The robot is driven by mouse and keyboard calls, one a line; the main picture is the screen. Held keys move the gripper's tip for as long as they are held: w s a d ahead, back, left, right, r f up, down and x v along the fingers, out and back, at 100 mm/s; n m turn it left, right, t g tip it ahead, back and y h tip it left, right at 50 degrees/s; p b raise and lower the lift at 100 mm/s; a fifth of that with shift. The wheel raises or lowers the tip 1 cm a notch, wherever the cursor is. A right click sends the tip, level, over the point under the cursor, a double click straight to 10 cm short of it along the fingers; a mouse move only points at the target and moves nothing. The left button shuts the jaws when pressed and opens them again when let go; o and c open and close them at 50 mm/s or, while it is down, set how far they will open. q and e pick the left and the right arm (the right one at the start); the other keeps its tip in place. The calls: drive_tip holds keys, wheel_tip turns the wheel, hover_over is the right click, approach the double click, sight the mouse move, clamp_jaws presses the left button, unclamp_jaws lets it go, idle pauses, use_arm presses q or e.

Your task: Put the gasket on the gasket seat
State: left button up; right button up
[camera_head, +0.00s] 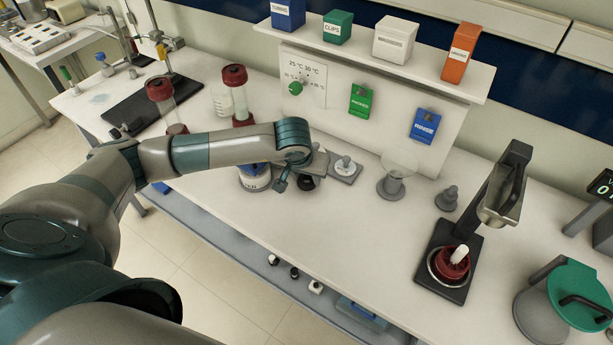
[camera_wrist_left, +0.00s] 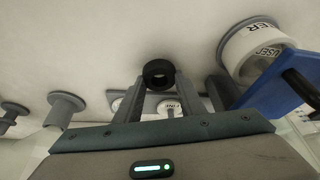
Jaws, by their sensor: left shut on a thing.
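The gasket is a thick black ring (camera_wrist_left: 159,74) between the fingertips of my left gripper (camera_wrist_left: 159,84) in the left wrist view. The gripper is shut on it. In the head view my left gripper (camera_head: 308,178) is over the bench beside a white labelled container, with the dark gasket partly hidden at its tip. A grey plate with white round labels (camera_wrist_left: 125,104) shows behind the fingers in the wrist view, partly covered by them. A small grey plate (camera_head: 345,174) with a white-ringed post stands just right of the gripper. I cannot tell which fixture is the gasket seat.
The white container (camera_head: 255,182) is close left of the gripper. A clear funnel on a grey stand (camera_head: 392,189) and a grey peg (camera_head: 447,199) stand to the right. A dark press stand (camera_head: 450,262) is farther right. The bench front is mostly clear.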

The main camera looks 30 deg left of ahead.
use_arm(q)
drive_tip(key=shift+f, duration=0.65)
use_arm(e)
drive_tip(key=shift+r, duration=0.45)
use_arm(q)
drive_tip(key=shift+f, duration=0.25)
use_arm(e)
drive_tip(key=shift+d+f, duration=0.1)
drive_tip(key=shift+f, duration=0.15)
use_arm(q)
drive_tip(key=o, duration=1)
drive_tip(key=shift+r, duration=0.1)
use_arm(e)
drive_tip(key=shift+r, duration=0.15)
